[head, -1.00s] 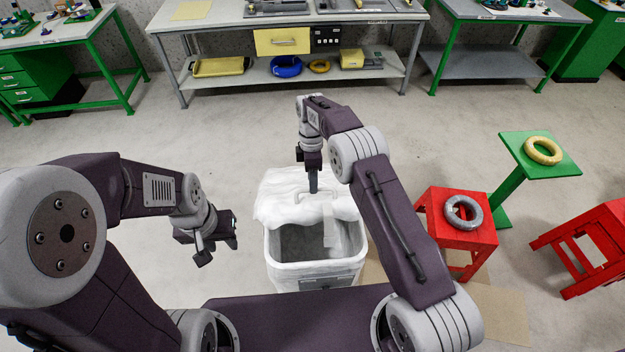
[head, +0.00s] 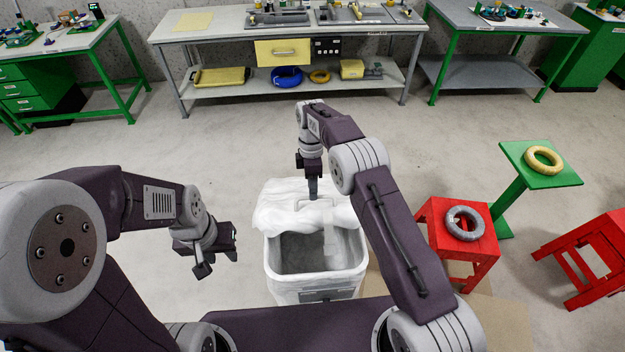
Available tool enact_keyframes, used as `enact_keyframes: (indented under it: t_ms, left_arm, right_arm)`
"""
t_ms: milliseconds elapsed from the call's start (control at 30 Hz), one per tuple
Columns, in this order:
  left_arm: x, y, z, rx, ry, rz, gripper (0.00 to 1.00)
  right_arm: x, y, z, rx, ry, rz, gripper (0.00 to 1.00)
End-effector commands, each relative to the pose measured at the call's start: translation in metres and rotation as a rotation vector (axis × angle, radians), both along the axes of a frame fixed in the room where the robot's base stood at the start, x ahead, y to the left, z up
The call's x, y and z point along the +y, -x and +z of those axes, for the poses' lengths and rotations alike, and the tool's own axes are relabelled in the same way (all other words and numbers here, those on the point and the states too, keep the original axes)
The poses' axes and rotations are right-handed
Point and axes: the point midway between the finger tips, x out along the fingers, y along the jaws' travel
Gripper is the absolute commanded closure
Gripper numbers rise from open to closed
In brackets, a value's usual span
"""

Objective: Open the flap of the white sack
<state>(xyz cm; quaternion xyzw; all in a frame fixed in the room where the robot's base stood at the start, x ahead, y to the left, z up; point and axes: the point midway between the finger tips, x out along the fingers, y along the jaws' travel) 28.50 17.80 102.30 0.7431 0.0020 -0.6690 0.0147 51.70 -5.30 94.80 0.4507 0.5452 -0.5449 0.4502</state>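The white sack (head: 318,283) stands open-topped on the floor in front of me, its dark interior showing. Its white flap (head: 275,208) lies folded back at the far side of the opening, with a pale handle strip on it. My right gripper (head: 313,192) points down at this handle, its dark fingers close together and appearing shut on it. The fingers overlap from this side, so the exact hold is partly hidden. A pale strip hangs at the right of the opening. My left gripper (head: 218,262) is open and empty, left of the sack and apart from it.
A red stool (head: 463,225) with a grey ring (head: 465,223) stands right of the sack. A green stand (head: 540,165) with a yellow ring and another red stool (head: 590,255) are further right. A workbench (head: 290,30) stands behind. Open floor lies between.

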Motion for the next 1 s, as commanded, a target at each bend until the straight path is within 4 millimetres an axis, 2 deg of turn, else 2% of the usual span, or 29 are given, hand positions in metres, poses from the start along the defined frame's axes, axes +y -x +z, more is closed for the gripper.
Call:
enact_keyframes:
  t_ms: [133,200,333,500,1000]
  left_arm:
    - [0.000,0.000,-0.005,0.000,0.000,0.000,0.64]
    - [0.000,0.000,-0.001,0.000,0.000,0.000,0.64]
    - [0.000,0.000,0.008,0.000,0.000,0.000,0.64]
    - [0.000,0.000,0.011,0.000,0.000,0.000,0.64]
    - [0.000,0.000,0.010,0.000,0.000,0.000,0.64]
  right_arm:
    - [0.000,-0.006,0.032,-0.006,-0.002,-0.001,0.66]
    - [0.000,-0.009,0.049,-0.005,-0.001,-0.001,0.66]
    - [0.000,-0.011,0.070,0.000,0.000,-0.001,0.66]
    - [0.000,-0.012,0.077,0.002,0.001,-0.001,0.66]
    - [-0.003,-0.012,0.077,0.002,0.001,-0.006,0.66]
